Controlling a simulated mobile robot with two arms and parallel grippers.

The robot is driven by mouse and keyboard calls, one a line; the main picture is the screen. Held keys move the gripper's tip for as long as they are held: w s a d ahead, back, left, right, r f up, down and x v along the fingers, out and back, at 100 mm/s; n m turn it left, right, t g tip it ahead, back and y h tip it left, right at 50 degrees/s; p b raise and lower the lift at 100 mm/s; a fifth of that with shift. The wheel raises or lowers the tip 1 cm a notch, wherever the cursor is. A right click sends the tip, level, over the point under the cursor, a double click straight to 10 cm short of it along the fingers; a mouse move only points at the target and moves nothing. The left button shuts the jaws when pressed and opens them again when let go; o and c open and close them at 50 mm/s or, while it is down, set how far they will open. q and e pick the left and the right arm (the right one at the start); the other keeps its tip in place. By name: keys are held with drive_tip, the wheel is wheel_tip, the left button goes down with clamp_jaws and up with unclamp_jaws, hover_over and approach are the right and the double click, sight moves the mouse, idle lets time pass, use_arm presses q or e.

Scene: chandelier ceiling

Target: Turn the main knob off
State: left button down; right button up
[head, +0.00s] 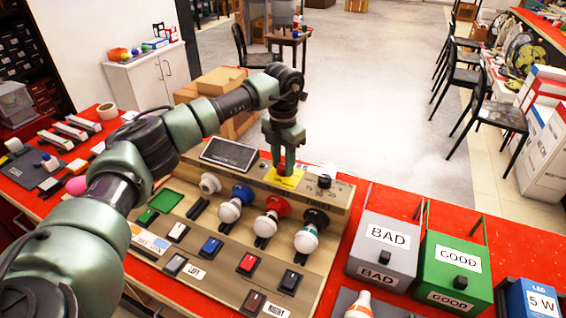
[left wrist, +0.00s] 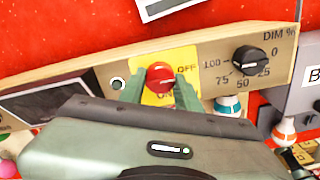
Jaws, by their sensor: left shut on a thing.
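The main knob (left wrist: 160,75) is red and sits on a yellow plate (left wrist: 184,54) marked ON and OFF, on the sloped back panel of the wooden board. In the head view the plate (head: 290,180) shows below my left gripper (head: 281,166), which comes down from above and hides most of the knob. In the left wrist view the two green fingers of my left gripper (left wrist: 158,88) stand on either side of the knob, shut on it. A small pale mark shows on the knob, but its setting is hard to tell. My right gripper is not in view.
A black dimmer knob (head: 324,182) is right of the yellow plate, and a dark screen (head: 230,154) is left of it. Bulbs in coloured sockets and rocker switches (head: 248,263) fill the board in front. Grey BAD (head: 385,254) and green GOOD (head: 449,270) boxes stand right.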

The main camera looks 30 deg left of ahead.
sight(283, 165)
use_arm(q)
drive_tip(key=shift+r, duration=0.1)
drive_tip(key=c, duration=1)
unclamp_jaws()
wheel_tip(283, 165, up, 8)
drive_tip(key=shift+f+b, duration=0.1)
drive_tip(key=shift+b, duration=0.65)
